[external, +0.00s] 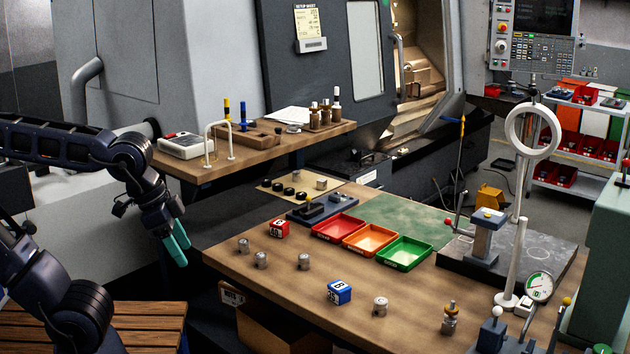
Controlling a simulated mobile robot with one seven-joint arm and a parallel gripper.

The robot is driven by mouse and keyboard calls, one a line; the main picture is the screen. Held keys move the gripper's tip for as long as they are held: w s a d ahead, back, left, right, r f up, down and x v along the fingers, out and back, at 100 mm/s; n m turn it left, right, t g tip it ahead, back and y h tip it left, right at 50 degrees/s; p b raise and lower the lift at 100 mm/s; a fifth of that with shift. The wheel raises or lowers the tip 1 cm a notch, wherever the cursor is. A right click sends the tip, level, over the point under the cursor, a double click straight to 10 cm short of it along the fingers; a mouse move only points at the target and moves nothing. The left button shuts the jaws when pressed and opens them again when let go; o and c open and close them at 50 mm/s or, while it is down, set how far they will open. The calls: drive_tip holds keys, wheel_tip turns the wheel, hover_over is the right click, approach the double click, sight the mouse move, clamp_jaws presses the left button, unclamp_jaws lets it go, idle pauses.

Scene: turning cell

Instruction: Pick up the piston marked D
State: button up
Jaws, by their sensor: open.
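Several small grey metal cylinders that look like pistons stand on the wooden bench (330,277). One (243,245) is at the left edge, a second (260,260) is close by it, a third (304,261) is further right, and another (380,306) stands near the front, right of the blue block. Their marks are too small to read, so I cannot tell which is D. My gripper (177,247), with teal fingertips, is open and empty. It points down left of the bench, apart from the cylinders.
A red block (279,229) and a blue block (339,292) stand among the cylinders. Red (338,226), orange (370,240) and green (404,252) trays lie behind. A ring lamp (532,131), a dial gauge (539,287) and a brass-topped piece (450,318) stand right. A shelf (185,175) juts out above left.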

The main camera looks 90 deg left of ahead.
drive_tip(key=w+a+n+g, duration=0.1)
drive_tip(key=w+a+n, duration=0.55)
drive_tip(key=w, duration=0.45)
drive_tip(key=n+g+h, duration=0.1)
drive_tip(key=n+g, duration=0.2)
drive_tip(key=n, duration=1)
hover_over(304, 256)
wheel_tip(304, 256, down, 17)
drive_tip(key=shift+w+a+f, duration=0.15)
drive_tip(key=shift+a, duration=0.05)
drive_tip(key=f, duration=0.5)
drive_tip(key=shift+d, duration=0.25)
drive_tip(key=shift+f, duration=2.6)
drive_tip(key=shift+c, duration=0.5)
